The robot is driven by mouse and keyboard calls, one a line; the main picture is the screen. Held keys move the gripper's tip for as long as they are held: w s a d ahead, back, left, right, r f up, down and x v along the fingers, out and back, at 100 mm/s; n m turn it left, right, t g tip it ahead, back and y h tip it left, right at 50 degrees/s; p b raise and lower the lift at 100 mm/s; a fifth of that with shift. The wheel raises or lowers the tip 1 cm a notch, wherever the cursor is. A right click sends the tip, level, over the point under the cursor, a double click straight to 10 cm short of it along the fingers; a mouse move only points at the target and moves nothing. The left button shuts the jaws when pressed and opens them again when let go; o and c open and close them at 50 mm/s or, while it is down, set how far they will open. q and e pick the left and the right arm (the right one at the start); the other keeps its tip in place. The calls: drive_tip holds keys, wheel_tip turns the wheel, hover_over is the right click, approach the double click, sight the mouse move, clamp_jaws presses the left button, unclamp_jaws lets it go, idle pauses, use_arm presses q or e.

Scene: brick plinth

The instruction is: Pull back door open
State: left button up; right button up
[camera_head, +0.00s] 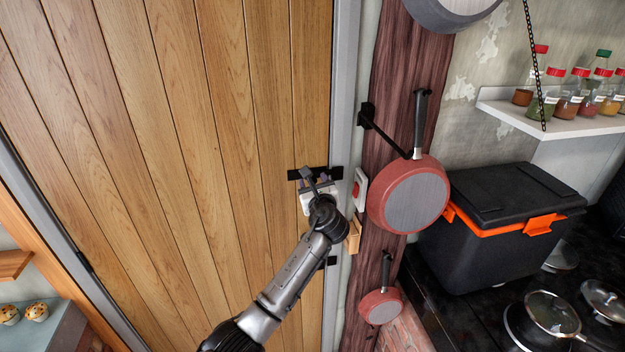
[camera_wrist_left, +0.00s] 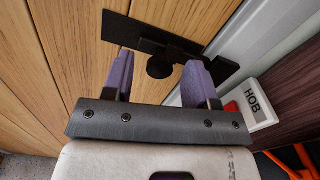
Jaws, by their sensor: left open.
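The wooden plank door (camera_head: 200,120) fills the left of the head view and appears closed against its grey frame (camera_head: 345,80). A black latch plate (camera_wrist_left: 140,35) with a round black knob (camera_wrist_left: 160,67) is near the door's right edge. The plate also shows in the head view (camera_head: 298,174). My left gripper (camera_wrist_left: 158,63) is open, its two purple fingers pointing at the latch. In the wrist view the knob appears between the fingertips; I cannot tell whether they touch it. In the head view my left gripper (camera_head: 315,185) partly hides the latch. My right gripper is not in view.
A HOB switch (camera_wrist_left: 258,101) is right of the latch. Red pans (camera_head: 408,195) (camera_head: 381,307) hang on the dark wooden post (camera_head: 390,80). A black box (camera_head: 490,240) with orange clasps and lidded pots (camera_head: 552,313) are at right. Spice jars stand on a shelf (camera_head: 550,122).

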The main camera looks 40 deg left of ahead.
use_arm(q)
drive_tip(key=shift+x, duration=0.8)
clamp_jaws()
